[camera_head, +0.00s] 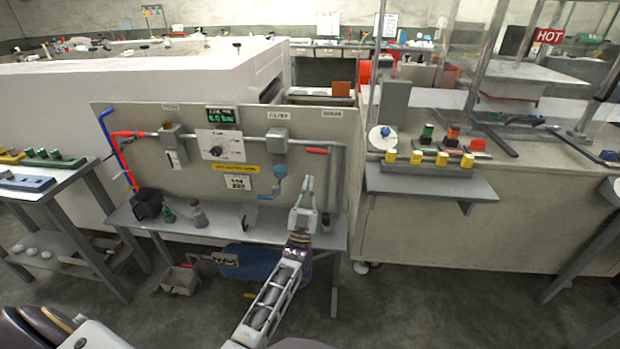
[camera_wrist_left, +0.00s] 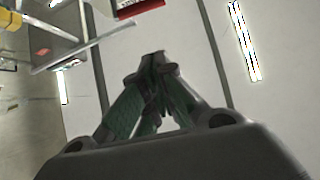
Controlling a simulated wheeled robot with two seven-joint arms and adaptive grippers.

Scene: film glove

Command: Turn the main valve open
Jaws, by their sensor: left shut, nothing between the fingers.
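A grey panel (camera_head: 190,177) carries a pipe run with two red lever handles. One red lever (camera_head: 128,134) is at the left end, by the red and blue pipes, and lies roughly along the pipe. The other red lever (camera_head: 317,151) is at the right and lies roughly level. The labels are too small to read, so I cannot tell which is the main valve. My left gripper (camera_head: 307,190) is shut and empty, in front of the panel's lower right, below the right lever and apart from it. Its closed fingers (camera_wrist_left: 155,65) fill the middle of the left wrist view.
A narrow shelf (camera_head: 222,229) below the panel holds a black box (camera_head: 146,203) and small fittings. A blue-bowled unit (camera_head: 280,178) hangs left of my gripper. A counter with yellow knobs (camera_head: 442,159) stands to the right.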

